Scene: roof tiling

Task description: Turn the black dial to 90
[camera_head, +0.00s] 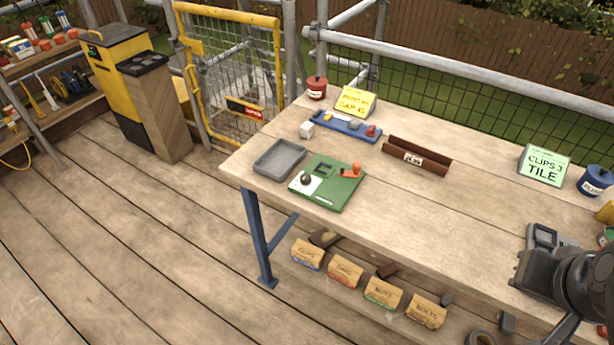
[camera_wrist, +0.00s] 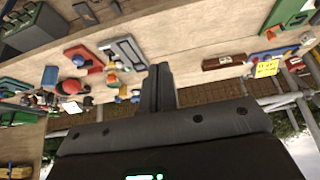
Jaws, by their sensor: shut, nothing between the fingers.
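The black dial (camera_head: 306,178) is a small dark knob on a white plate on the green board (camera_head: 325,199), at the left part of the workbench. Any scale marks are too small to read. An orange-red part (camera_head: 351,170) stands on the same board. My gripper, at the lower right of the head view, is far from the dial, over the bench's right part. Its fingertips are not clear there. In the wrist view my gripper (camera_wrist: 158,85) has its two fingers together and empty. A corner of the green board (camera_wrist: 290,14) shows there at the top right; the dial is not clear.
A grey tray (camera_head: 279,159) lies left of the green board. Behind are a blue rack (camera_head: 345,130) and a brown gutter piece (camera_head: 416,157). A green-white sign (camera_head: 543,166) and a blue tin (camera_head: 595,180) stand at the right. The bench middle (camera_head: 440,210) is clear.

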